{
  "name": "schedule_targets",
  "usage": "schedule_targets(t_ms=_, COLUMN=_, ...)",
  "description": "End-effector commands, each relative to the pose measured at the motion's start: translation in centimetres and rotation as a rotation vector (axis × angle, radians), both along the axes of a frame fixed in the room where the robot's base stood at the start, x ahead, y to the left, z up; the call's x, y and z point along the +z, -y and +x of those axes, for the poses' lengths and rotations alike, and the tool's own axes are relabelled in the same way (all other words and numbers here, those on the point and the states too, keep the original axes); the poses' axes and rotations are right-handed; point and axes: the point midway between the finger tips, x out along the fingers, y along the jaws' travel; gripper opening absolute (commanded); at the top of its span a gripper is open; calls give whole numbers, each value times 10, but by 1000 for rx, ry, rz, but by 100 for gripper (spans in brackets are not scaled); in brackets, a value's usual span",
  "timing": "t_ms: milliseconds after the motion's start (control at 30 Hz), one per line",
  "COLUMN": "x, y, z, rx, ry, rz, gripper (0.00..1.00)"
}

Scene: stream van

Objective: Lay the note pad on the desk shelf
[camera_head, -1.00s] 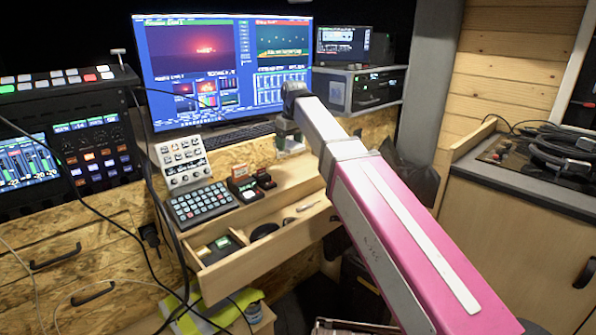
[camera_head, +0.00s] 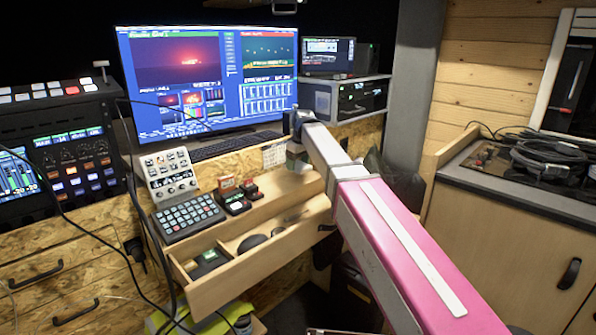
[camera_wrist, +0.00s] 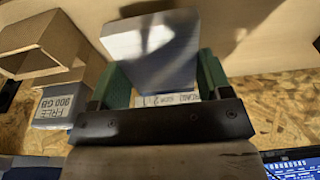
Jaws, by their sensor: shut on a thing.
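My gripper (camera_wrist: 160,72) has green fingers in the wrist view, shut on the note pad (camera_wrist: 152,50), a pale grey-white flat block. In the head view the gripper (camera_head: 295,152) is partly hidden behind my pink arm, and a whitish printed sheet, seemingly the pad (camera_head: 274,155), shows at its left. The wooden desk shelf (camera_head: 285,190) lies below, in front of the monitor. The pad appears held above it; I cannot tell whether it touches. Small printed lettering shows between the fingers; its owner is unclear.
Red cards in dark holders (camera_head: 236,200), a button keypad (camera_head: 188,218) and a grey control panel (camera_head: 170,177) occupy the shelf's left side. An open drawer (camera_head: 215,290) juts out below.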

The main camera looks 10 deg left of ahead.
Motion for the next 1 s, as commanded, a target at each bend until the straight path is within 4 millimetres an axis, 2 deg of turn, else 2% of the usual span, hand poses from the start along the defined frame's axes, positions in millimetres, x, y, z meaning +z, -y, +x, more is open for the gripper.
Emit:
schedule_targets(t_ms=200, x=-29, y=0, z=-1, rx=0, ry=-1, rz=-1, gripper=48)
schedule_targets(t_ms=600, x=-33, y=0, z=-1, rx=0, ry=-1, rz=-1, gripper=48)
schedule_targets(t_ms=633, x=-33, y=0, z=0, rx=0, ry=0, rz=0, gripper=81)
schedule_targets(t_ms=700, x=-32, y=0, z=0, rx=0, ry=0, rz=0, gripper=97)
schedule_targets(t_ms=1000, x=-31, y=0, z=0, rx=0, ry=0, rz=0, gripper=97)
